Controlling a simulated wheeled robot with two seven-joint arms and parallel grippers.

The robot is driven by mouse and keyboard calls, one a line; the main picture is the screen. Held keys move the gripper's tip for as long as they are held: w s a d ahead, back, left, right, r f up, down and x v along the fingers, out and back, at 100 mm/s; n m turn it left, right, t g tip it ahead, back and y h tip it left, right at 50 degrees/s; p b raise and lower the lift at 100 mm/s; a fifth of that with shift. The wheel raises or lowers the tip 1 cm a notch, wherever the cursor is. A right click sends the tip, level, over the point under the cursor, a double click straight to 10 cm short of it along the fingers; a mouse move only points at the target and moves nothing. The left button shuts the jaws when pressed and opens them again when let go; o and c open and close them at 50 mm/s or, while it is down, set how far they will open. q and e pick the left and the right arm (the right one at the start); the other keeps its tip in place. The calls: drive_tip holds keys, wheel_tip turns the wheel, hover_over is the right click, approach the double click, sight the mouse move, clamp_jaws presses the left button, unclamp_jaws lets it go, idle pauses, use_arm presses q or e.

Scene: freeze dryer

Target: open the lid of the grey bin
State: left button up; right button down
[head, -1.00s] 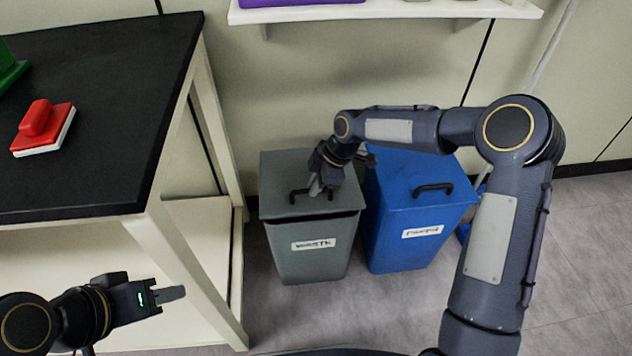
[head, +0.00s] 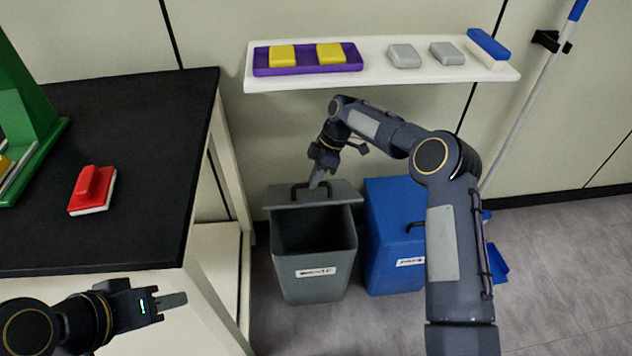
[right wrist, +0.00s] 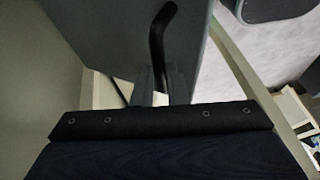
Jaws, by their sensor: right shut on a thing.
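The grey bin (head: 315,270) stands on the floor between the black-topped table and the blue bin, with a white label on its front. Its lid (head: 340,191) is tilted up at the back, and the dark inside shows. My right gripper (head: 316,183) is shut on the black lid handle (head: 299,190). In the right wrist view the handle (right wrist: 157,45) runs down between the fingers (right wrist: 160,88), in front of the grey lid (right wrist: 110,35). My left gripper (head: 172,301) is empty at the lower left, beside the table; its finger gap cannot be made out.
The blue bin (head: 385,240) stands close on the right, its lid down, partly behind my right arm. A white shelf (head: 385,75) with sponges hangs above the bins. The black table (head: 130,150) holds a red-handled block (head: 92,190). Floor at right is mostly clear.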

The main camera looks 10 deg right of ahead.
drive_tip(key=shift+w+d+f, duration=0.15)
drive_tip(key=shift+w+f, duration=0.05)
drive_tip(key=shift+f, duration=0.1)
drive_tip(key=c, duration=1.5)
unclamp_jaws()
drive_tip(key=shift+w+f, duration=0.1)
drive_tip(key=shift+w, duration=0.1)
drive_tip(key=shift+o, duration=0.2)
drive_tip(key=shift+s, duration=0.1)
drive_tip(key=shift+r, duration=0.25)
drive_tip(key=w+d+p, duration=0.2)
drive_tip(key=w+d, duration=0.3)
drive_tip(key=d, duration=0.6)
drive_tip(key=shift+d+r, duration=0.15)
drive_tip(key=shift+r, duration=0.25)
drive_tip(key=shift+s, duration=0.1)
